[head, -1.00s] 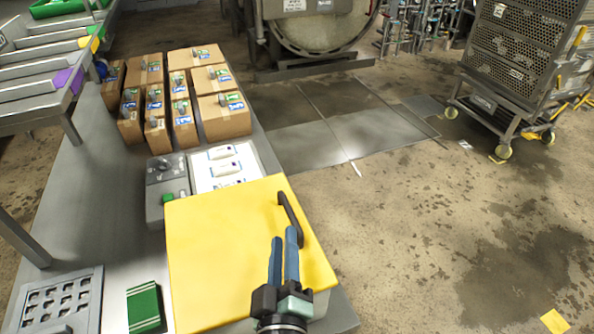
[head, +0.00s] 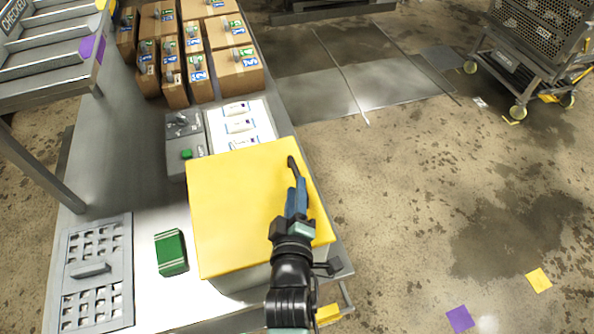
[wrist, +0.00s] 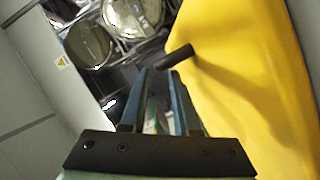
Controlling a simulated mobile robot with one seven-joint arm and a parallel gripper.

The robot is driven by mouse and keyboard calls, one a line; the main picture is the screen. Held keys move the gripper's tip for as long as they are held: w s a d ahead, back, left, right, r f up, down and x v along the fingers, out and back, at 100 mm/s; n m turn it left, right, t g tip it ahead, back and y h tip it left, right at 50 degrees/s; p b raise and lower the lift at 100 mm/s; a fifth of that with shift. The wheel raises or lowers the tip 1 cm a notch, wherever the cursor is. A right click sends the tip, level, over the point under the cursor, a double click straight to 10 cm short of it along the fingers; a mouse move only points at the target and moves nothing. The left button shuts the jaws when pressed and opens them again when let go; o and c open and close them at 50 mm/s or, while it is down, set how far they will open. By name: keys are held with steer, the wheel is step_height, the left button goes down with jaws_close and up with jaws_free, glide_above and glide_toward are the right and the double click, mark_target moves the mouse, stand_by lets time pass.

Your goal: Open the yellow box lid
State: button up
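The yellow box lid (head: 240,205) lies flat and closed on a pale box at the table's right edge. A dark bar handle (head: 293,166) runs along the lid's right side. My gripper (head: 297,182) is over the right part of the lid, with its blue fingertips near the handle's near portion. In the wrist view, the fingers (wrist: 159,72) are apart with nothing clearly between them. The handle's dark end (wrist: 178,57) shows just beyond the fingertips, beside the yellow lid surface (wrist: 250,70). Whether the fingers touch the handle cannot be told.
A green box (head: 171,252) and a perforated grey plate (head: 97,270) lie left of the yellow box. A grey control unit (head: 185,150), a white tray of packets (head: 262,135) and cardboard cartons (head: 238,72) stand behind it.

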mark_target(297, 174)
steer(key=shift+x, duration=2.55)
steer(key=shift+c, duration=0.3)
jaws_close()
